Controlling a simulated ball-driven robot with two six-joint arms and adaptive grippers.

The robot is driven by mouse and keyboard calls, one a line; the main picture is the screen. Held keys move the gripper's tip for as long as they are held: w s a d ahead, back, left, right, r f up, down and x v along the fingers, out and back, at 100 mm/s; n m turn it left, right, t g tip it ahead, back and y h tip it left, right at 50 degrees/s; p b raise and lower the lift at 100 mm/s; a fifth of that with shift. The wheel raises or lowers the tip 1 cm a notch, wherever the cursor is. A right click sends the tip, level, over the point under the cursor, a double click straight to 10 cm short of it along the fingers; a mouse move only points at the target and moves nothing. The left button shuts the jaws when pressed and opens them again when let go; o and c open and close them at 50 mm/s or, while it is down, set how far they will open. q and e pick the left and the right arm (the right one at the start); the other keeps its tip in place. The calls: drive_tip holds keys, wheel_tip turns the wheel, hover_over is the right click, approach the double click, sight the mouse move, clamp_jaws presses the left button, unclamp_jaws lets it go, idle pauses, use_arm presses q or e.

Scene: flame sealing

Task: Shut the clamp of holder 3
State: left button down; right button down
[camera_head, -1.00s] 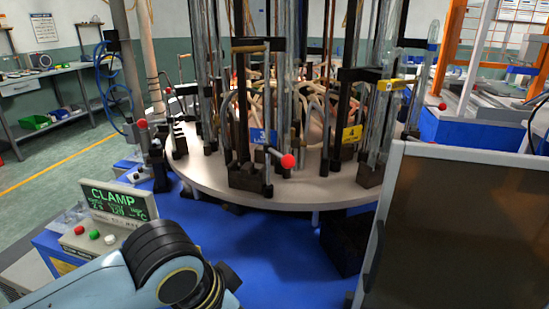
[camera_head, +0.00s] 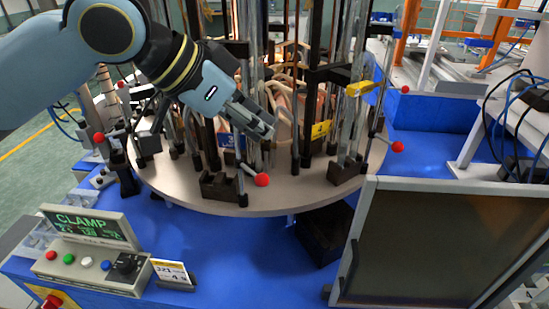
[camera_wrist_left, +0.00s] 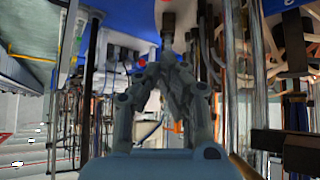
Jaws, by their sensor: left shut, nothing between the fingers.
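Holder 3 stands at the front of the round table (camera_head: 165,190), with its blue label (camera_head: 227,141) partly covered by my left arm. Its clamp lever ends in a red ball (camera_head: 262,180) that sticks out low toward the front. My left gripper (camera_head: 267,131) is shut and empty, pointing down to the right just above and behind this ball, in front of the glass tubes. It looks apart from the ball. In the left wrist view its fingers (camera_wrist_left: 163,70) meet with nothing between them. The upper part of holder 3 is hidden behind the gripper. My right gripper is out of view.
Holder 4, with a yellow label (camera_head: 320,130), stands to the right, with another red ball lever (camera_head: 397,147) further right. Tall glass tubes and black posts crowd the table. A control panel with a CLAMP screen (camera_head: 92,228) is front left. A dark framed panel (camera_head: 445,245) blocks front right.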

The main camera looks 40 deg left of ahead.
sight(237, 155)
use_arm(q)
drive_tip(key=shift+f, duration=0.1)
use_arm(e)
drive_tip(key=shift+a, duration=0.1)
